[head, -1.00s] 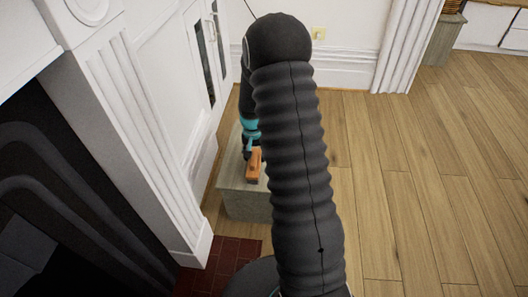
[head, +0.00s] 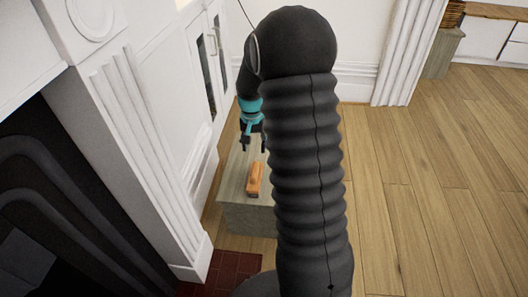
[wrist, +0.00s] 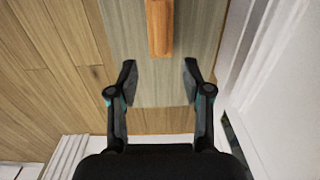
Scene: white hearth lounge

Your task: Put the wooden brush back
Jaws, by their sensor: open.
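The wooden brush (head: 255,180) is an orange-brown block lying on top of a grey wooden box (head: 247,217) beside the white fireplace surround. In the wrist view the brush (wrist: 159,27) shows at the top middle, cut off by the picture's edge. My gripper (head: 252,146) is above the box, apart from the brush and a little behind it. In the wrist view my gripper (wrist: 158,75) is open, its fingers wide apart with nothing between them. My arm hides the right part of the box in the head view.
The white fireplace surround (head: 150,150) stands close on the left, with a white cabinet (head: 203,65) behind it. Red brick hearth (head: 232,270) lies in front of the box. Open wooden floor (head: 430,190) spreads to the right.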

